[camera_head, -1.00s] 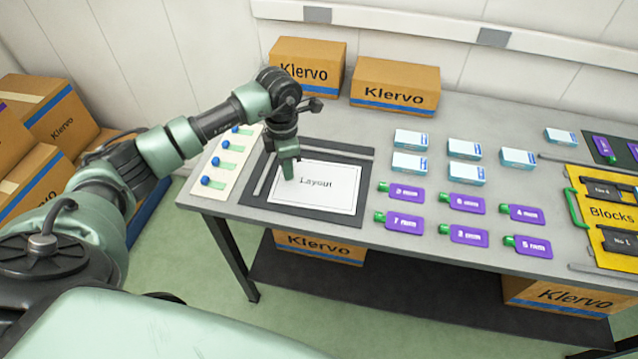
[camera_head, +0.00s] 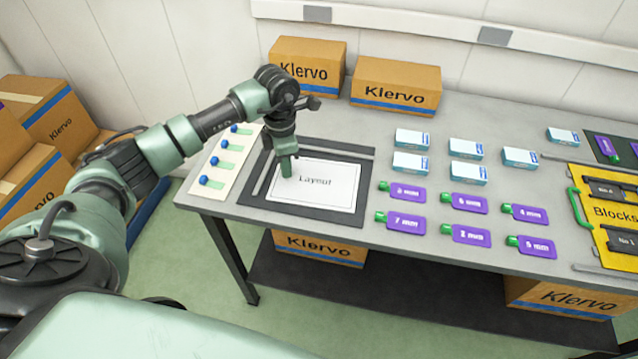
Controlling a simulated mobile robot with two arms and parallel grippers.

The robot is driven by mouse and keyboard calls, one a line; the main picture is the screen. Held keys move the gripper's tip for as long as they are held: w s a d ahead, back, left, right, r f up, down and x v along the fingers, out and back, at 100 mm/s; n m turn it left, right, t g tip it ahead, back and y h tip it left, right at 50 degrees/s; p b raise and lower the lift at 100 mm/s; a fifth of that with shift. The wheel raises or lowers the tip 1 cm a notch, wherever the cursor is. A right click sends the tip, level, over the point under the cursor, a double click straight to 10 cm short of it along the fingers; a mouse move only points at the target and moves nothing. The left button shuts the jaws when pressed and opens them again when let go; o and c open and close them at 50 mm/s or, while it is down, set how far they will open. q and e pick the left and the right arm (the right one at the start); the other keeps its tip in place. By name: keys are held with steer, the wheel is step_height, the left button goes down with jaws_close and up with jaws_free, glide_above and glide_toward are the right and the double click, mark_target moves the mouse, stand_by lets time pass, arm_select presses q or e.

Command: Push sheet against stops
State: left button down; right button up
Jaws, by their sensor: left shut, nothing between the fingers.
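The white sheet marked "Layout" (camera_head: 325,186) lies flat on a dark mat (camera_head: 330,216) on the grey table. A grey bar stop (camera_head: 262,178) runs along the mat's left side, and another bar stop (camera_head: 345,150) runs along its far edge. A narrow dark gap shows between the sheet and each bar. My left gripper (camera_head: 286,173) is shut and empty, pointing down at the sheet's upper left part. I cannot tell for certain whether its tips touch the paper. My right gripper is not in view.
A card with blue-headed green pieces (camera_head: 225,160) lies left of the mat. Purple tags (camera_head: 400,222) and small white-blue boxes (camera_head: 411,163) lie to its right. Klervo cartons (camera_head: 396,85) stand behind. A yellow Blocks tray (camera_head: 605,210) is far right.

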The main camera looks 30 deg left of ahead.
arm_select(q)
steer(key=shift+w+a+f+b, duration=0.15)
steer(key=shift+w+a+b, duration=0.25)
steer(key=shift+a, duration=0.15)
steer(key=shift+w+a, duration=0.2)
steer(key=shift+a, duration=0.05)
steer(key=shift+w+a+b, duration=0.2)
steer(key=shift+a+b, duration=0.1)
steer(key=shift+b, duration=0.2)
steer(key=shift+w+a+b, duration=0.3)
steer(key=shift+a, duration=0.1)
steer(key=shift+w+a+r+p, duration=0.1)
steer(key=shift+r+p, duration=0.35)
steer(key=shift+r, duration=0.1)
steer(key=shift+w+a+r+p, duration=0.1)
steer(key=shift+r+p, duration=0.3)
steer(key=shift+r, duration=0.1)
steer(key=shift+d+r+p, duration=0.2)
steer(key=shift+r+p, duration=0.45)
steer(key=shift+r, duration=0.45)
steer(key=shift+r+p, duration=0.85)
steer(key=shift+r, duration=0.55)
